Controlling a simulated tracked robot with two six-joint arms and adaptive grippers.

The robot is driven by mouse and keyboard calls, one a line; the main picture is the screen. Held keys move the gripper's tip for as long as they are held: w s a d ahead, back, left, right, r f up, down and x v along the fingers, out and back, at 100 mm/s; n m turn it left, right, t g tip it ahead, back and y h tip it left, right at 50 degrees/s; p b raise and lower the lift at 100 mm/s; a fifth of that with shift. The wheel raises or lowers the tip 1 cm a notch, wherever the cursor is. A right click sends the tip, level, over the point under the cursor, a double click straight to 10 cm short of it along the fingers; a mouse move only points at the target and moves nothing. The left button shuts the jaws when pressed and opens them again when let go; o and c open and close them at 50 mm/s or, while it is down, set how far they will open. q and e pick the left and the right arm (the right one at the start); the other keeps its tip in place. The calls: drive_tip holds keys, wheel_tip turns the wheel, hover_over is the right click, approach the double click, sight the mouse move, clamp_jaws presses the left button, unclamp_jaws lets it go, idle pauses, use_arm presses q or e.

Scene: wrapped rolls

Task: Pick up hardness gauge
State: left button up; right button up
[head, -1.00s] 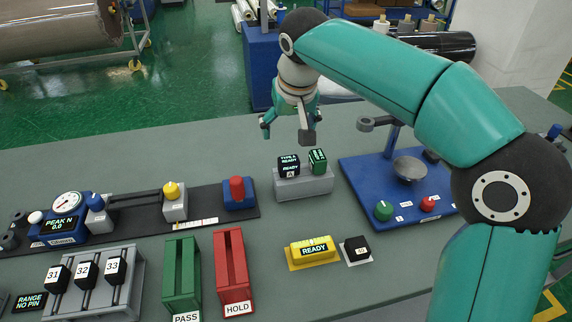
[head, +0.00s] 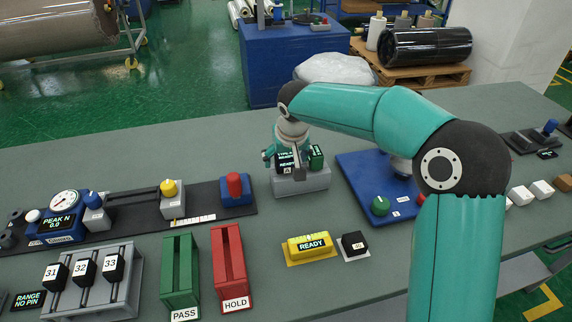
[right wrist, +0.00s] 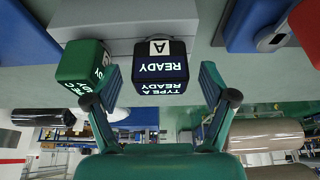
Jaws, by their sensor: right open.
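Two block-shaped hardness gauges sit on a grey stand (head: 302,184) on the bench. The black one, marked TYPE A READY, shows in the right wrist view (right wrist: 160,68); in the head view my gripper partly covers it. The green one (head: 316,157) is to its right, and left of the black one in the right wrist view (right wrist: 84,62). My right gripper (head: 283,163) is open above the stand. In the right wrist view its fingers (right wrist: 160,92) lie on either side of the black gauge, with gaps showing. My left gripper is not in view.
A blue plate (head: 350,172) with a green knob stands close right of the stand. A red-knobbed blue block (head: 236,192) is to the left. A yellow READY block (head: 312,244) and green and red trays lie in front. The bench behind the stand is clear.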

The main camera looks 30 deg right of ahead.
drive_tip(key=shift+w+f, duration=0.2)
drive_tip(key=shift+f, duration=0.35)
drive_tip(key=c, duration=1.3)
drive_tip(key=shift+r, duration=0.1)
drive_tip(key=shift+c, duration=1.1)
drive_tip(key=shift+r, duration=0.15)
